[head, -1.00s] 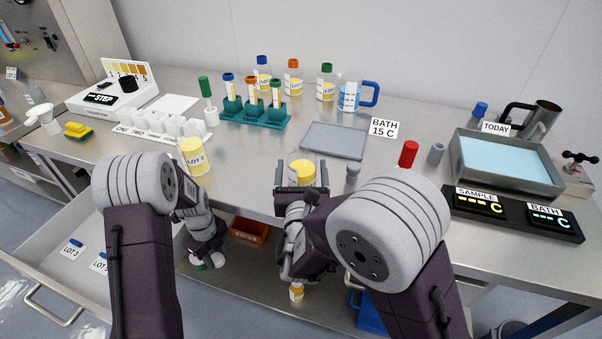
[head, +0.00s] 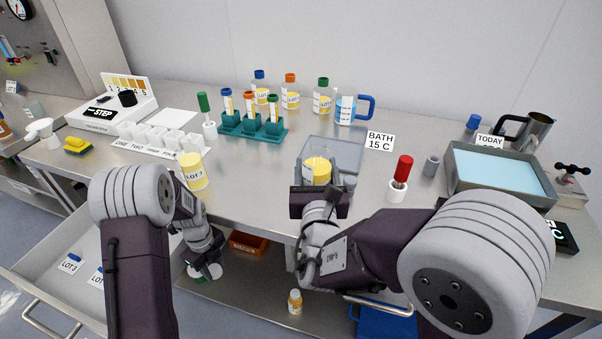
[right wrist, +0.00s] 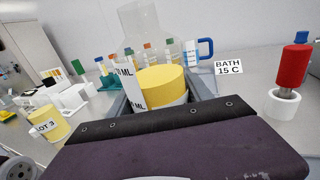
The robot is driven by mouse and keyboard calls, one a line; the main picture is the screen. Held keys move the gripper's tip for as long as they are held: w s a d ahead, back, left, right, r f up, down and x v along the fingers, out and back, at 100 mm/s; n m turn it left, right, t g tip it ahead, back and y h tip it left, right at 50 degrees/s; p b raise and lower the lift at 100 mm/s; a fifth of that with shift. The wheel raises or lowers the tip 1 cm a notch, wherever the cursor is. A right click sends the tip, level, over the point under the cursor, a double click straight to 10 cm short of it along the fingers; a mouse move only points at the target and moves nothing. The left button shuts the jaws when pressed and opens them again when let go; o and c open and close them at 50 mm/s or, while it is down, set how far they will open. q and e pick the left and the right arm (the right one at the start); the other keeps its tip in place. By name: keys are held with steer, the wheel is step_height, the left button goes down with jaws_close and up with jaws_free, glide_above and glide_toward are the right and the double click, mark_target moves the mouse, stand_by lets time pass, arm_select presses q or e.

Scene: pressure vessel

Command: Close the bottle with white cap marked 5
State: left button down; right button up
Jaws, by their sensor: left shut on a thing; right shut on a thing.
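A clear glass bottle (head: 317,172) with yellow contents is in my right gripper (head: 320,192). In the right wrist view the bottle (right wrist: 160,80) stands roughly upright above the jaws, with a clear neck and no cap visible on it. My left gripper (head: 208,264) points down at the open drawer level, below the bench front. It is shut on a small white thing (head: 214,271), probably a cap, largely hidden by the fingers. A green and white piece shows beside it. No mark 5 can be read.
A yellow LOT 3 container (head: 193,172) stands near the bench's front edge. A grey tray (head: 345,152) lies behind the held bottle. A red-topped white piece (head: 400,180) stands to its right. Capped bottles and a teal tube rack (head: 252,127) stand farther back.

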steer(key=s+d+r+b, duration=0.3)
steer(key=d+r+b, duration=0.1)
steer(key=d, duration=0.3)
steer(key=shift+s+r, duration=0.15)
steer(key=shift+r, duration=0.1)
steer(key=o, duration=0.5)
jaws_close()
